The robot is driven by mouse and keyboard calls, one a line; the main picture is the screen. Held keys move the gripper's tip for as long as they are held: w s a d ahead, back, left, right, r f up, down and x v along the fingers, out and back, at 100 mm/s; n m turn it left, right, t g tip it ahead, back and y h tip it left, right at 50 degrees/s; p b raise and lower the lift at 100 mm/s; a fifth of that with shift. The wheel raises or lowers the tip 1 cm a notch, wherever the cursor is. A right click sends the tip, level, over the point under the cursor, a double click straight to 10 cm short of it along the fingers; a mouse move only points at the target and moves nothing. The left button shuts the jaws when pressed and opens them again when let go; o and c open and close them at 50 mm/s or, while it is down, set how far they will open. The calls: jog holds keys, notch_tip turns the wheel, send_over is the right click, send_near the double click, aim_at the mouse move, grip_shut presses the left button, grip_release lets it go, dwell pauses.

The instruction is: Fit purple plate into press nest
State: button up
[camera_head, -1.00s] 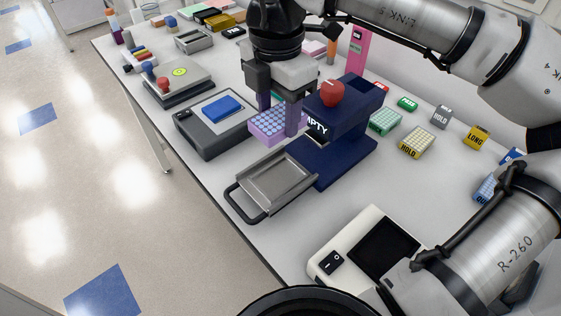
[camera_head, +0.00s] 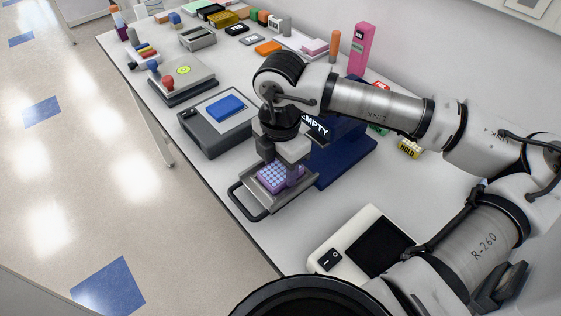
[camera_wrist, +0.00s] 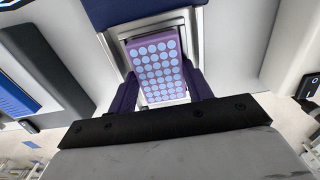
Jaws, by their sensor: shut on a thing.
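The purple plate (camera_head: 272,178) with light blue round wells is between the fingers of my gripper (camera_head: 279,176). In the wrist view my gripper (camera_wrist: 160,92) is shut on the plate (camera_wrist: 156,68) along its two sides. The plate is over the metal tray nest (camera_head: 293,197) of the dark blue press (camera_head: 343,158). The nest rim (camera_wrist: 193,35) shows around the plate's far end in the wrist view. I cannot tell whether the plate touches the nest floor. My arm hides much of the press, whose screen reads "EMPTY".
A grey device with a blue pad (camera_head: 215,118) stands left of the press. A white device with a black screen (camera_head: 365,245) stands in front. The tray's dark handle (camera_head: 243,203) reaches the table's front edge. Several blocks and boxes line the back.

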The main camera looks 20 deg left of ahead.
aim_at(281, 170)
jog(key=shift+f+b, duration=0.2)
jog(key=shift+b, duration=0.15)
jog(key=o, duration=1)
jog(key=shift+c, duration=0.2)
jog(key=shift+r, duration=0.15)
jog(key=shift+r+p, duration=0.15)
jog(key=shift+p, duration=0.3)
jog(key=shift+w+r, duration=0.1)
jog(key=shift+r, duration=0.25)
notch_tip(281, 170, up, 11)
jog(key=b, duration=0.2)
